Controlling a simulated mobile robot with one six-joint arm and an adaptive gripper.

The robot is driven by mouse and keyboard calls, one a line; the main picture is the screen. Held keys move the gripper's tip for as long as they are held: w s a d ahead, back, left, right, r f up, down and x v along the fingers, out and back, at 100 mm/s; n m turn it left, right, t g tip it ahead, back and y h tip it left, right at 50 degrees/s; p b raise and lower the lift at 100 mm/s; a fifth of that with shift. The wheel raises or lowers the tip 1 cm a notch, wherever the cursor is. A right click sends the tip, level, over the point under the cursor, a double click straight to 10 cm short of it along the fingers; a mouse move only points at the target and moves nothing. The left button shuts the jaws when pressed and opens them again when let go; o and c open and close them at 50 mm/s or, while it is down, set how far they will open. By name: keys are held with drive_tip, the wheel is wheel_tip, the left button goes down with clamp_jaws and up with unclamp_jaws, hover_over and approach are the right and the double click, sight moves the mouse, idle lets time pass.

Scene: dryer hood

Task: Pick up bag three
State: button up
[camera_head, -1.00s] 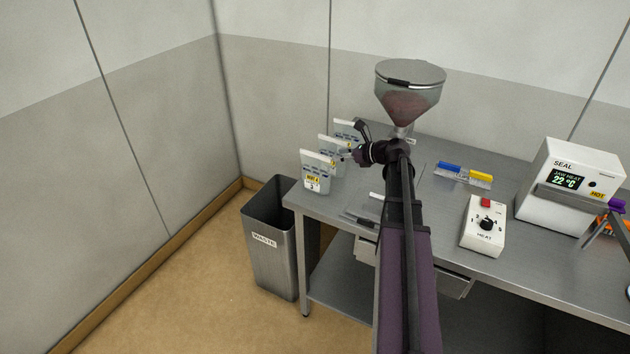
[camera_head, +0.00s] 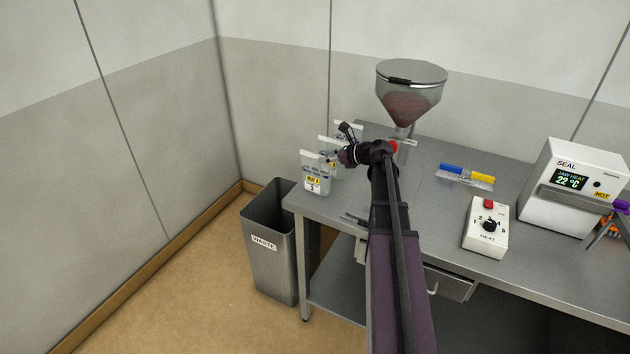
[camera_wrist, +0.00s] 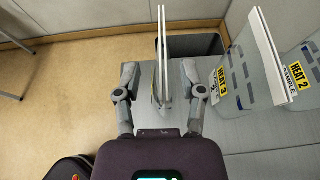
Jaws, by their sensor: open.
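The front bag (camera_head: 315,174), a pale upright pouch with a yellow HEAT label and a 3 below it, stands near the table's left end. In the wrist view I see this bag (camera_wrist: 162,52) edge-on, its two thin white top edges running between my fingers. My gripper (camera_wrist: 161,84) is open, with one finger on each side of the bag and visible gaps. In the head view my gripper (camera_head: 337,156) is at the bag's right side, its fingertips hard to make out.
The middle bag (camera_wrist: 226,82) and back bag (camera_wrist: 292,72) stand close on the right in the wrist view. A waste bin (camera_head: 272,260) stands beyond the table's left end. A hopper (camera_head: 409,95), heat dial box (camera_head: 487,240) and sealer (camera_head: 555,205) are on the table (camera_head: 425,225).

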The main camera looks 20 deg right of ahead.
sight(319, 156)
drive_tip(key=shift+b+x, duration=0.65)
drive_tip(key=shift+x, duration=1.3)
drive_tip(key=shift+d+f, duration=0.1)
drive_tip(key=shift+d, duration=0.05)
clamp_jaws()
